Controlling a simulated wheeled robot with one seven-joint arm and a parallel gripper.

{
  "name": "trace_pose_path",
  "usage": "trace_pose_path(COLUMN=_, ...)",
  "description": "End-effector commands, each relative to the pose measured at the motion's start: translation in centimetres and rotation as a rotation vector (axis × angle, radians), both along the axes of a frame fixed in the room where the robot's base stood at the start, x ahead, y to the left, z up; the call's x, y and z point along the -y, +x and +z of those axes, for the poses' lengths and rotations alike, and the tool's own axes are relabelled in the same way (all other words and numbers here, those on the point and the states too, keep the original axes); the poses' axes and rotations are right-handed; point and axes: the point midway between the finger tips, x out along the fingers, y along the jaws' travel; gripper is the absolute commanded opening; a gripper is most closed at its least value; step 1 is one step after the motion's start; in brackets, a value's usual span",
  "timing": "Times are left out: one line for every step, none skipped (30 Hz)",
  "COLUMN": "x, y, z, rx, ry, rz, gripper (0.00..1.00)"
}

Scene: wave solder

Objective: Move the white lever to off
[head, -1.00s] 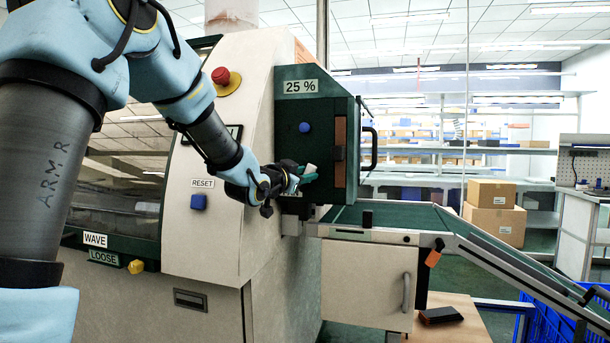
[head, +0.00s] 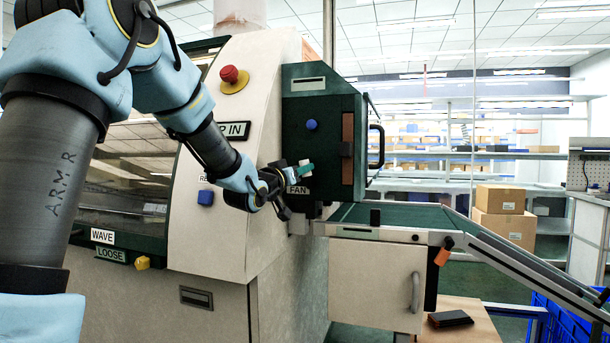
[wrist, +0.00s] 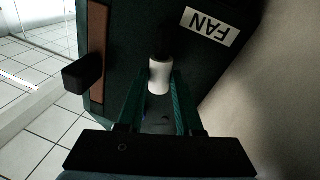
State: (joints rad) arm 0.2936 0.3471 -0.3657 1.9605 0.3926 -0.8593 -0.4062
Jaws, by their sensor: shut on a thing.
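In the head view my gripper (head: 304,171) is at the lower left of the green box (head: 328,110), just above the FAN label (head: 297,190). The lever is mostly hidden there by the fingers. The FAN label also shows in the wrist view (wrist: 209,27). The display plate (head: 308,83) on the box is blank.
A red emergency button (head: 229,74) and a blue button (head: 206,197) are on the cream housing left of my gripper. A blue knob (head: 311,125) and a black handle (head: 377,146) are on the box. A sloping conveyor (head: 510,262) runs off to the lower right.

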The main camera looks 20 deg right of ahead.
Motion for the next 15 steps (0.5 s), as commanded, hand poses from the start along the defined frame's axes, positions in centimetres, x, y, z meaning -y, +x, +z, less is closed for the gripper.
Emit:
trace_pose_path(x=-0.10, y=0.10, z=-0.28, rx=-0.022, ry=-0.023, rz=0.000, gripper=0.00)
trace_pose_path(x=-0.16, y=0.15, z=-0.31, rx=-0.035, ry=-0.036, rz=0.000, gripper=0.00)
trace_pose_path(x=-0.24, y=0.23, z=-0.33, rx=-0.051, ry=-0.054, rz=0.000, gripper=0.00)
trace_pose_path(x=-0.30, y=0.28, z=-0.35, rx=-0.063, ry=-0.066, rz=0.001, gripper=0.00)
trace_pose_path(x=-0.35, y=0.33, z=-0.38, rx=-0.073, ry=-0.077, rz=0.000, gripper=0.00)
trace_pose_path(x=-0.41, y=0.38, z=-0.40, rx=-0.086, ry=-0.091, rz=0.001, gripper=0.00)
trace_pose_path(x=-0.45, y=0.42, z=-0.41, rx=-0.094, ry=-0.101, rz=0.001, gripper=0.00)
trace_pose_path(x=-0.49, y=0.45, z=-0.42, rx=-0.101, ry=-0.109, rz=0.001, gripper=0.00)
trace_pose_path(x=-0.54, y=0.49, z=-0.44, rx=-0.111, ry=-0.119, rz=0.000, gripper=0.00)
trace_pose_path(x=-0.57, y=0.51, z=-0.45, rx=-0.118, ry=-0.127, rz=0.000, gripper=0.00)
trace_pose_path(x=-0.59, y=0.55, z=-0.45, rx=-0.124, ry=-0.132, rz=0.001, gripper=0.00)
trace_pose_path(x=-0.63, y=0.58, z=-0.46, rx=-0.129, ry=-0.138, rz=0.001, gripper=0.00)
trace_pose_path(x=-0.65, y=0.60, z=-0.47, rx=-0.134, ry=-0.143, rz=0.001, gripper=0.00)
trace_pose_path(x=-0.67, y=0.62, z=-0.46, rx=-0.138, ry=-0.147, rz=0.001, gripper=0.00)
trace_pose_path(x=-0.69, y=0.63, z=-0.47, rx=-0.142, ry=-0.151, rz=0.001, gripper=0.00)
